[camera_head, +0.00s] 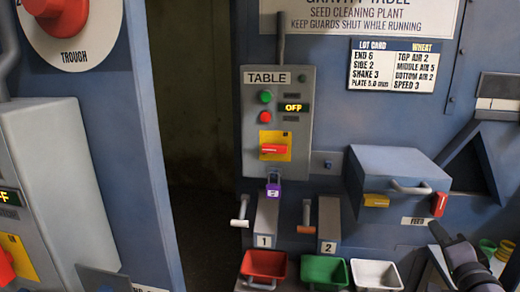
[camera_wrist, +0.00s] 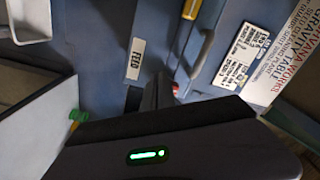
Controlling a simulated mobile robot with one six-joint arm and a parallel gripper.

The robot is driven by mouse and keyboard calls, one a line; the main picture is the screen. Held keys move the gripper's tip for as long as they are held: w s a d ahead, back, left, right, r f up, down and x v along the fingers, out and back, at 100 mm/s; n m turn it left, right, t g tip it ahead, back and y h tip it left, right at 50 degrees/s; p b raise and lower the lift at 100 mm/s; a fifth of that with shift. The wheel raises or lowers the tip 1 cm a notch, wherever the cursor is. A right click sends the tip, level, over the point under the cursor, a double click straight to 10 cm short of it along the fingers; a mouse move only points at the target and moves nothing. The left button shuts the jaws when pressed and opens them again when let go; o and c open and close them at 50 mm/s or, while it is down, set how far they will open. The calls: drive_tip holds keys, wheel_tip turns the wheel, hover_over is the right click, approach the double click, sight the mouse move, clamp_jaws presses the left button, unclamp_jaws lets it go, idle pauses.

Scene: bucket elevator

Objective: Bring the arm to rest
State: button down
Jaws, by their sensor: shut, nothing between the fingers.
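My gripper (camera_wrist: 166,84) shows at the middle of the wrist view, its dark fingers together with nothing seen between them. Behind it are the blue housing, the FEED label (camera_wrist: 135,62) and the lot card (camera_wrist: 243,55). In the head view my dark arm end (camera_head: 465,262) is at the lower right, in front of the blue machine and below the FEED label (camera_head: 414,221). The rest of the arm is outside the head view.
A grey TABLE box (camera_head: 305,92) reads OFF, with a purple padlock (camera_head: 273,190) below it. Red (camera_head: 265,264), green (camera_head: 324,271) and white (camera_head: 376,273) bins stand below the chutes. A blue feed box (camera_head: 400,165) with a handle juts out above my arm. A dark opening (camera_head: 195,110) lies left.

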drive_tip(key=shift+s, duration=0.1)
drive_tip(key=s+a+r+n+g+y, duration=0.15)
drive_tip(key=a+n+g+y, duration=0.35)
drive_tip(key=a, duration=1)
drive_tip(key=s+a+n+g+y, duration=0.1)
drive_tip(key=s+a+n+y, duration=0.15)
drive_tip(key=a+y, duration=0.9)
drive_tip(key=s+a+f+n+g+h, duration=0.1)
drive_tip(key=s+a+f+g+h, duration=0.15)
drive_tip(key=s+a, duration=0.35)
drive_tip(key=s+a+f+n+g+h, duration=0.2)
drive_tip(key=s+a+g+h, duration=0.1)
drive_tip(key=s+a, duration=0.35)
drive_tip(key=s+d+f+h, duration=0.1)
drive_tip(key=s+d+h, duration=0.3)
drive_tip(key=s, duration=0.1)
drive_tip(key=shift+f+h, duration=0.15)
drive_tip(key=shift+h, duration=0.15)
